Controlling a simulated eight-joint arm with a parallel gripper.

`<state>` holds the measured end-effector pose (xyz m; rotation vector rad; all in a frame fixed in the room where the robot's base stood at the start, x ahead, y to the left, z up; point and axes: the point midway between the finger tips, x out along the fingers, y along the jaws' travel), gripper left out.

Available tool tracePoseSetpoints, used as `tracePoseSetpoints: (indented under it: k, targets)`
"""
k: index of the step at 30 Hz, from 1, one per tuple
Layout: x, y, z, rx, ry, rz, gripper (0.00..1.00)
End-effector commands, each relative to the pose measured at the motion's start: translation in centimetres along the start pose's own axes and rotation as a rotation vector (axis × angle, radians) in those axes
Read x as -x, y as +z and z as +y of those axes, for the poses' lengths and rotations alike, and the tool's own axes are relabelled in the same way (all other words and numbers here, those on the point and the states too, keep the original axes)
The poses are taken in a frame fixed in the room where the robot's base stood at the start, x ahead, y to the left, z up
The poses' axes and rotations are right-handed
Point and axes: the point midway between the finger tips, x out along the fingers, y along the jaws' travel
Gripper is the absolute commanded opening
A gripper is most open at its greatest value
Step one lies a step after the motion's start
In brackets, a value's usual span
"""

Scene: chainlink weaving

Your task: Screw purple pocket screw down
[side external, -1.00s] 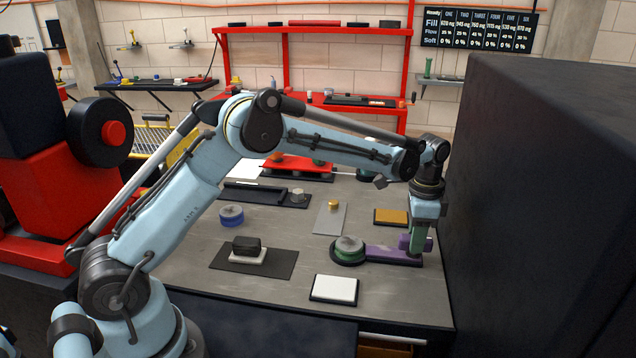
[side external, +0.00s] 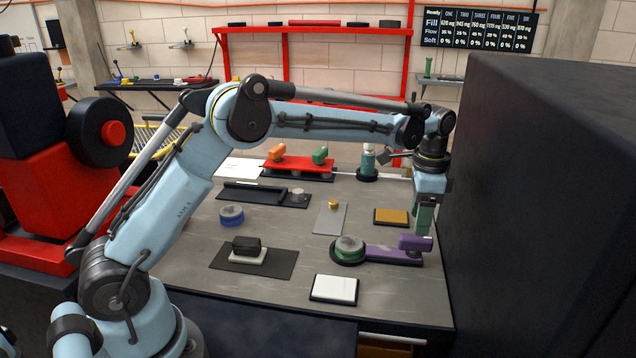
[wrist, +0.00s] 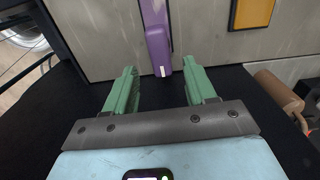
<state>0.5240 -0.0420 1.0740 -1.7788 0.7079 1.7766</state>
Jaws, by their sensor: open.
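The purple pocket screw shows in the side external view as a short purple handle (side external: 416,243) at the right end of a longer purple bar (side external: 380,249) on the table. My gripper (side external: 423,232) points down close above and behind the handle, near the dark block. In the wrist view my gripper's green fingers (wrist: 162,84) are spread apart. Purple material (wrist: 158,40) with a small white mark lies just beyond the gap between them. Nothing is held.
A large dark block (side external: 550,190) stands close on the right. A round grey-green piece (side external: 348,248) sits at the bar's left end. A yellow pad (side external: 391,216), a white pad (side external: 334,289) and a grey plate (side external: 330,219) lie nearby.

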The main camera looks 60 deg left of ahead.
Motion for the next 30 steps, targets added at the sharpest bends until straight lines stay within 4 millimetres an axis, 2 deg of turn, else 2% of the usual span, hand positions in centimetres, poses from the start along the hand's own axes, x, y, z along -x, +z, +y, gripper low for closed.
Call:
tracePoseSetpoints:
  k: [1, 6, 12, 26, 30]
  targets:
    - [1.1, 0.0, 0.0, 0.000, 0.000, 0.000, 0.55]
    - [4.0, 0.0, 0.0, 0.000, -0.001, 0.001, 0.55]
    - [5.9, 0.0, 0.0, 0.000, -0.001, 0.001, 0.55]
    - [6.5, 0.0, 0.0, 0.001, -0.001, 0.002, 0.55]
    - [7.2, 0.7, 0.3, 0.027, -0.014, 0.018, 0.55]
